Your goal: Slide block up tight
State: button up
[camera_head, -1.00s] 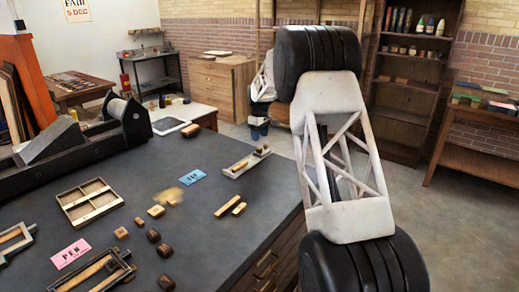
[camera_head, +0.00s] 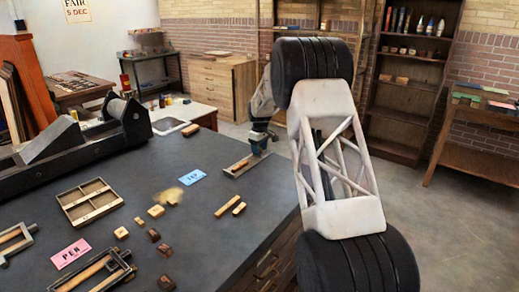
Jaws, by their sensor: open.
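A small narrow tray (camera_head: 230,174) with raised edges lies near the far right side of the dark tabletop. A pale wooden strip (camera_head: 239,166) lies inside it towards the left. The small block at that end is hidden behind or between the fingers. I cannot tell whether the fingers touch it.
Two loose wooden strips (camera_head: 233,206) lie in front of the tray, and a blue card (camera_head: 192,177) lies to its left. A divided wooden box (camera_head: 90,203), a pink card (camera_head: 70,253), two framed holders and several small blocks sit further left. A dark press (camera_head: 75,135) stands at the back left.

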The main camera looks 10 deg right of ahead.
grip_shut()
jog(key=shift+s+a, duration=1.55)
grip_release()
jog(key=shift+r, duration=0.2)
notch_tip(320, 180, up, 8)
jog(key=shift+f, duration=0.25)
